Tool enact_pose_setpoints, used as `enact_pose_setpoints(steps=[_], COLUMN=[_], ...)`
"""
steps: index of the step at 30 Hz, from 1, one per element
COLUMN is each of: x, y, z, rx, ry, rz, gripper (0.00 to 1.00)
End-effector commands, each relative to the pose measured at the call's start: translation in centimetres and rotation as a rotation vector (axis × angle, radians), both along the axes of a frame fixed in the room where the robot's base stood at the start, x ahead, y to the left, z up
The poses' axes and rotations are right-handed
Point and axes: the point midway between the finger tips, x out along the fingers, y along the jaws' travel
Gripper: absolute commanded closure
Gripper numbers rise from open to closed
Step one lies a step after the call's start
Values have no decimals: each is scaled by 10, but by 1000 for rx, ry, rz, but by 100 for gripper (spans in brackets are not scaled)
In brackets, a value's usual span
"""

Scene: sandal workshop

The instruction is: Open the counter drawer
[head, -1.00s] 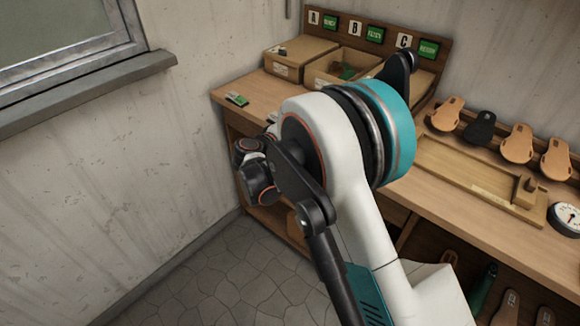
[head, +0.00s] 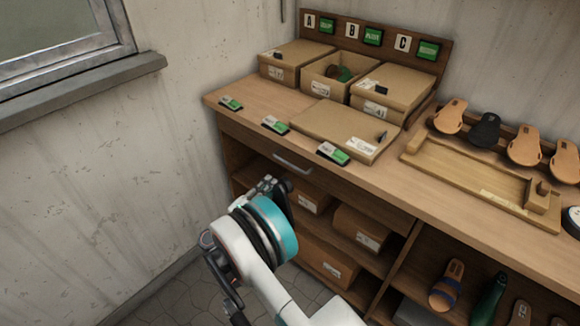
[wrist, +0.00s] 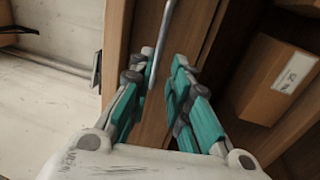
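The counter drawer (head: 250,145) sits just under the worktop at the left end of the counter. It looks shut. Its grey metal bar handle (head: 292,162) runs along the front. My gripper (head: 272,184) is below and a little left of the handle in the head view, in front of the counter. In the wrist view my gripper (wrist: 160,72) is open, with its teal and grey fingers apart. The handle (wrist: 164,32) shows as a thin bar ahead, lined up between the fingertips. I cannot tell whether it touches them.
Below the drawer are open shelves with cardboard boxes (head: 360,228). On the worktop (head: 240,88) stand bins, a flat box (head: 335,128), small green-and-white tags and a wooden tray (head: 480,185). A wall with a window is at the left.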

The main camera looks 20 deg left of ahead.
Motion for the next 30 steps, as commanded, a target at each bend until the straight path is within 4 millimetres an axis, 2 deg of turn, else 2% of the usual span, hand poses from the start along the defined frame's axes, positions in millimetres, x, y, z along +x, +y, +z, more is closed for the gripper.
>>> enact_pose_setpoints(steps=[9, 15, 21, 30], x=[59, 86, 99, 101], y=[-25, -35, -41, -41], z=[10, 16, 20, 21], rx=[0, 1, 0, 0], ry=[1, 1, 1, 1], rz=[-2, -1, 0, 1], gripper=[82, 82, 82, 82])
